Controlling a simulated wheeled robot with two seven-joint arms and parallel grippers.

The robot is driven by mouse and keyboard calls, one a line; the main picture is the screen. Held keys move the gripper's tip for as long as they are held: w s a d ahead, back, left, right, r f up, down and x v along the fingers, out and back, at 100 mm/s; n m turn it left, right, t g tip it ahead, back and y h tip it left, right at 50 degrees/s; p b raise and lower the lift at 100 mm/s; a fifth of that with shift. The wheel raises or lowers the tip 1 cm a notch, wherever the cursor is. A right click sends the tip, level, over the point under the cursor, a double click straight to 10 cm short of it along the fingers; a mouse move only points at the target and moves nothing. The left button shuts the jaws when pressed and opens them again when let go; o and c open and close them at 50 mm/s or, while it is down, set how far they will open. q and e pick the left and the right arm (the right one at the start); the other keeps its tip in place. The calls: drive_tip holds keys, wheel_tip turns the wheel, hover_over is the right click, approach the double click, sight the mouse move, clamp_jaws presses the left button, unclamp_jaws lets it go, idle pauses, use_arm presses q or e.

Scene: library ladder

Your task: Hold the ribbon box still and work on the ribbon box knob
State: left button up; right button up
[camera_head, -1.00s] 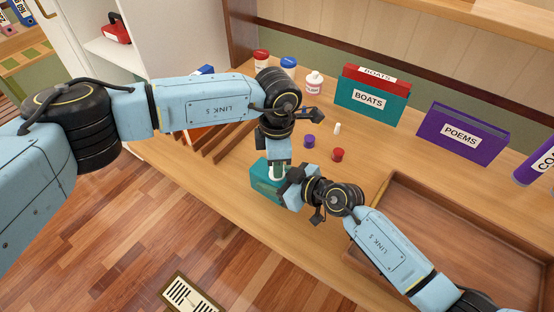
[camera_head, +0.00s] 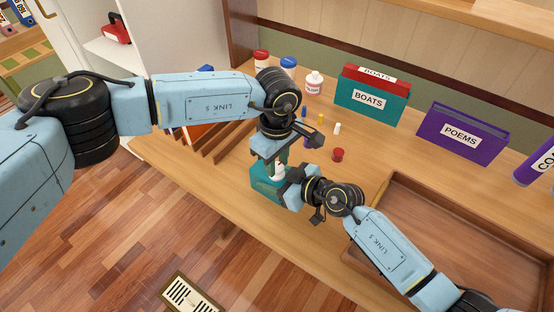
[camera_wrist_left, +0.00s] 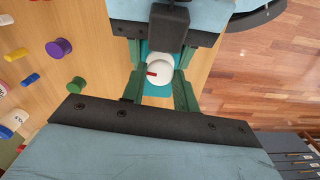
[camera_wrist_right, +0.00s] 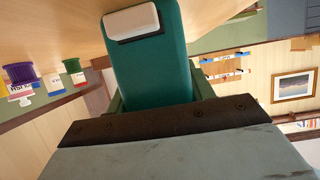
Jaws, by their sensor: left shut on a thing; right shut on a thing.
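The teal ribbon box (camera_head: 262,185) stands near the front edge of the wooden counter, partly hidden by my arms. Its white round knob (camera_wrist_left: 160,68), with a red mark, sits on top. My left gripper (camera_wrist_left: 158,88) comes from above, with one finger on each side of the knob, and is shut on it. My right gripper (camera_head: 287,188) comes from the right, low beside the box, and is shut on the box body.
A purple spool (camera_wrist_left: 59,48), a red spool (camera_head: 338,155) and small blue, yellow and white pegs (camera_head: 337,129) lie behind the box. Boats (camera_head: 370,100) and Poems (camera_head: 462,133) boxes stand further back. A wooden tray (camera_head: 400,182) is at right; slatted dividers (camera_head: 215,143) are at left.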

sight(277, 166)
use_arm(q)
drive_tip(key=shift+m, duration=0.5)
drive_tip(key=o, duration=1)
wheel_tip(277, 166, up, 12)
idle(0.3)
use_arm(e)
drive_tip(key=o, duration=1.2)
drive_tip(key=shift+c, duration=0.2)
drive_tip(key=shift+s+d, duration=0.1)
